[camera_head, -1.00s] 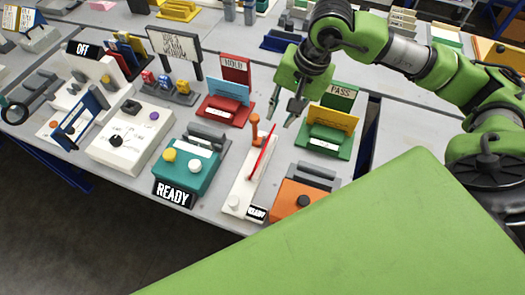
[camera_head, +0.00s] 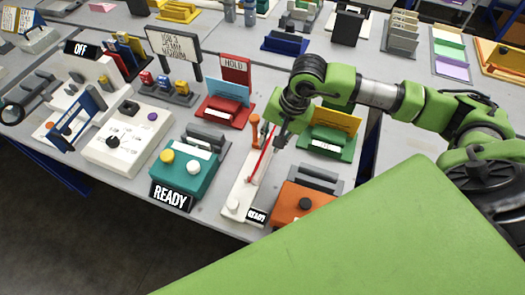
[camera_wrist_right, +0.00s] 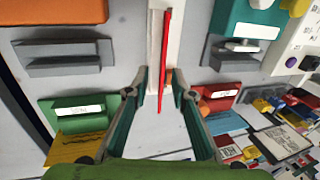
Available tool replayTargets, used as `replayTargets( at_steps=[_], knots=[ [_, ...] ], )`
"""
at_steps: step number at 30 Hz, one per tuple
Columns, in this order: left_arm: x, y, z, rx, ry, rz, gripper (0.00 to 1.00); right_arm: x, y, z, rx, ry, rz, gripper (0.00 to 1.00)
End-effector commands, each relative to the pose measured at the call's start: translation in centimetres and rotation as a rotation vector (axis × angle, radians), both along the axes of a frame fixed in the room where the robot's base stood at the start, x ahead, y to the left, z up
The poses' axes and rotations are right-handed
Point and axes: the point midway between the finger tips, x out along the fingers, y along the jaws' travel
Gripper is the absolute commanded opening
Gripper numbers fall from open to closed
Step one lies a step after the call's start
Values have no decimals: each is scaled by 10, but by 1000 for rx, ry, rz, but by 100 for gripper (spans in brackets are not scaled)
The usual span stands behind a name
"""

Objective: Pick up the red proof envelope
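The thin red piece, which I take to be the red proof envelope (camera_head: 262,159), stands edge-on and slanting on a white device (camera_head: 236,199) marked READY. It also shows in the right wrist view (camera_wrist_right: 164,60) as a narrow red strip. My right gripper (camera_head: 271,138) is over the upper end of the red piece. In the right wrist view my right gripper (camera_wrist_right: 159,90) is open, with one finger on each side of the strip and gaps between. I see no contact. My left gripper is in neither view.
An orange device (camera_head: 299,207) stands right of the white one, a teal device (camera_head: 184,176) left. Behind are a red HOLD tray (camera_head: 224,112) with a blue piece and a green tray (camera_head: 328,147) with a yellow piece. Little room separates them.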

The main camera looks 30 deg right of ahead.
Motion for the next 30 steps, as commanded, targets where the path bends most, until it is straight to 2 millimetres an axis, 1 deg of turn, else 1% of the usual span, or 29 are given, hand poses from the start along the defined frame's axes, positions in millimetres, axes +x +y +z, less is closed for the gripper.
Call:
replayTargets(
  at_steps=[4,7,9,12,15,20,23,24,30],
  knots=[
    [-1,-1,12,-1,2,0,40,5,3,-10,1,4,0,23],
    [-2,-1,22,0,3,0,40,12,5,-24,1,4,-1,23],
    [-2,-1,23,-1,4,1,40,14,7,-35,1,5,0,23],
    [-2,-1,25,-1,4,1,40,16,8,-45,1,2,0,23],
    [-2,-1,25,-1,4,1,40,17,9,-49,0,0,1,23],
    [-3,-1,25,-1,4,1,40,17,8,-50,0,0,1,23],
    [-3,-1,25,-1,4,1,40,17,8,-50,0,0,1,2],
    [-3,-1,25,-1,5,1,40,17,8,-49,0,0,1,0],
    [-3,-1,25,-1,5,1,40,17,8,-49,-1,-1,1,0]
  ],
)
